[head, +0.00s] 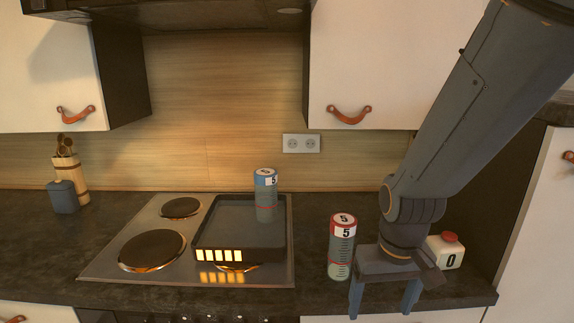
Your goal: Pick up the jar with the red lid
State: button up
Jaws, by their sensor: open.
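A clear jar with a red and white lid marked 5 (341,252) stands upright on the dark counter, right of the hob. My gripper (383,300) is just right of this jar and nearer the counter's front edge. Its two fingers point down, spread apart, with nothing seen between them. A similar jar with a blue and white lid (266,198) stands at the back right of the black tray.
The black tray (215,243), with glowing yellow bars on its front, sits on the hob (112,265). A blue-grey container (64,198) and a wooden utensil holder (75,172) stand at the far left. Cabinets hang above. The counter behind the red-lidded jar looks clear.

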aim_at(343, 226)
jog(key=u, duration=1.1)
jog(key=k, duration=1.05)
jog(key=z, duration=1)
jog(key=i, duration=0.5)
jog(key=z, duration=0.05)
